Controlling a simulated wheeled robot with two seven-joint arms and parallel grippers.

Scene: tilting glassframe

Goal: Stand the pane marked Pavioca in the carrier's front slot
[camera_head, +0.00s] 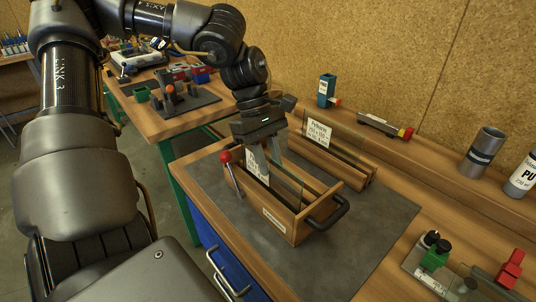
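The wooden carrier (284,222) stands on the grey mat, with a black handle at its right end and a red-knobbed lever (225,157) at its left. A glass pane (288,189) stands in it; its white label (250,158) is partly covered, so I cannot read the name. My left gripper (268,160) points down over the carrier at the pane's upper part. Its two fingers look apart, one in front of the label; contact with the glass is hard to tell. My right gripper is not in view.
Behind the carrier, a wooden rack (359,173) holds another labelled pane (319,132). A grey cup (483,152) and a white bottle (523,178) stand at the right. A green-and-black device (434,255) lies at front right. The mat (378,222) is bare right of the carrier.

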